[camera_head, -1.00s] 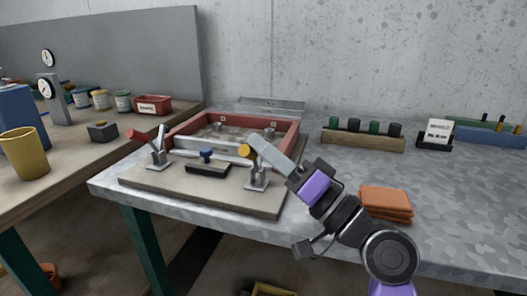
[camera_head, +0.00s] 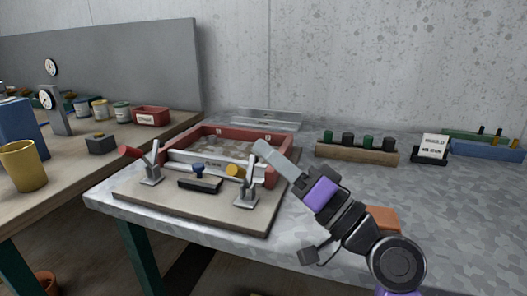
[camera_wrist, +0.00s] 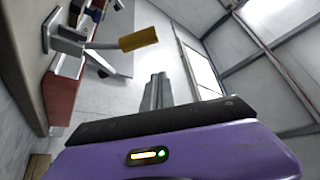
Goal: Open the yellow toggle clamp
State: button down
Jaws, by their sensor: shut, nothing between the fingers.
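The yellow toggle clamp (camera_head: 245,194) stands at the right front of the grey base board (camera_head: 205,214). Its yellow-tipped handle (camera_head: 236,171) leans out to the left, and a metal arm stands up from its base. In the wrist view the yellow handle grip (camera_wrist: 138,39) shows at upper left, apart from my fingers. My gripper (camera_head: 262,148) is shut and empty, its tips just above and right of the clamp; the fingers also show in the wrist view (camera_wrist: 155,92). A gap between fingers and handle shows in the wrist view.
A red-handled clamp (camera_head: 150,177) stands on the board's left, with a blue-knobbed black block (camera_head: 200,184) between. A red frame (camera_head: 279,155) lies behind. An orange cloth stack (camera_head: 383,218) is partly hidden by my arm.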

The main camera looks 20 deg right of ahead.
jog(key=v, duration=0.7)
jog(key=shift+s+d+f+b, duration=0.2)
jog(key=shift+d+f+b, duration=0.1)
jog(key=shift+f+b, duration=0.1)
jog(key=shift+r, duration=0.1)
